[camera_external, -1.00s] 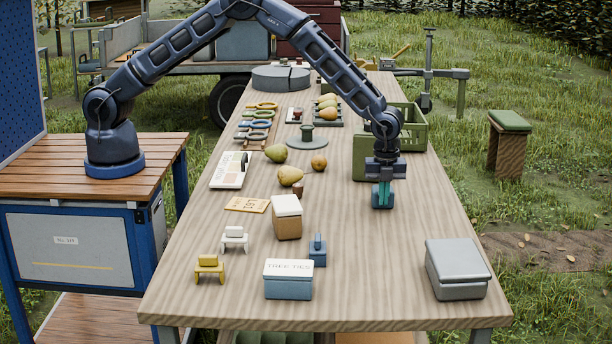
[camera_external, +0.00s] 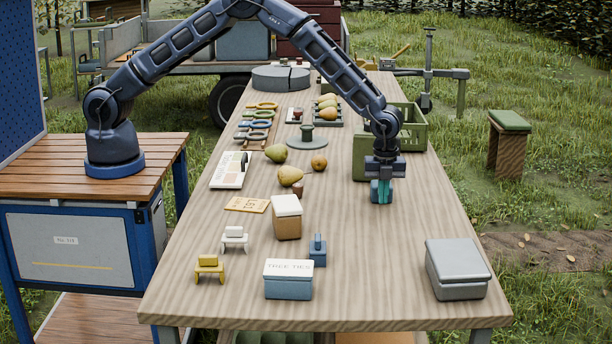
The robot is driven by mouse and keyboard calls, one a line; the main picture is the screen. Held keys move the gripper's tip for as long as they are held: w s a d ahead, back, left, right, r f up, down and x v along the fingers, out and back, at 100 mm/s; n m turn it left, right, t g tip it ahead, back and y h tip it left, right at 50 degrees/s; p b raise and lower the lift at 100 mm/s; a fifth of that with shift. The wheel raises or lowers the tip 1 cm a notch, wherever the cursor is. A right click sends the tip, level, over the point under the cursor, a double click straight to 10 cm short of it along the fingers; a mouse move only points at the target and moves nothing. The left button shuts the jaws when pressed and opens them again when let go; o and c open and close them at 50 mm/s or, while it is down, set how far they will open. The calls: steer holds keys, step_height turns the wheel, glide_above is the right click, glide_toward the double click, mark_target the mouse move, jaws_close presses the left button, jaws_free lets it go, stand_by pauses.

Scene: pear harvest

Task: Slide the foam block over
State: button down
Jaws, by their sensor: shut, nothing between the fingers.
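A small blue block (camera_external: 374,192), which looks like the foam block, sits on the right part of the wooden table. My gripper (camera_external: 384,200) points down at it. Its teal fingers are shut with nothing between them and stand close against the near side of the block, covering part of it. I cannot tell whether they touch it.
A green crate (camera_external: 414,135) stands just behind my gripper. A grey lidded box (camera_external: 457,270) is at the near right corner. A tan box with white lid (camera_external: 287,222) and pears (camera_external: 290,175) lie to the left. The table between gripper and grey box is clear.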

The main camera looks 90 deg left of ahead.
steer(key=s+a+r+n, duration=0.1)
steer(key=s+r, duration=0.2)
steer(key=r, duration=0.6)
steer(key=s+a+r+n+t, duration=0.1)
steer(key=s+r+n, duration=0.15)
steer(key=r, duration=0.65)
steer(key=s+a+r, duration=0.2)
steer(key=s+r, duration=0.2)
steer(key=r, duration=0.5)
steer(key=s+a+r+n+t, duration=0.1)
steer(key=s+a+r+n, duration=0.1)
steer(key=s+r, duration=0.45)
steer(key=s+a+r+n, duration=0.3)
steer(key=s+r, duration=0.2)
steer(key=s, duration=0.3)
steer(key=s+a+r+n+t, duration=0.1)
steer(key=s+a+r+n, duration=0.1)
steer(key=s, duration=0.6)
steer(key=s+a+r+n, duration=0.2)
steer(key=s, duration=0.6)
steer(key=s+a+f+n, duration=0.1)
steer(key=s+n, duration=0.1)
steer(key=s, duration=0.7)
steer(key=s+a+f+n+t, duration=0.1)
steer(key=s+f+n, duration=0.1)
steer(key=s, duration=0.7)
steer(key=shift+n+t, duration=0.3)
steer(key=shift+n, duration=0.45)
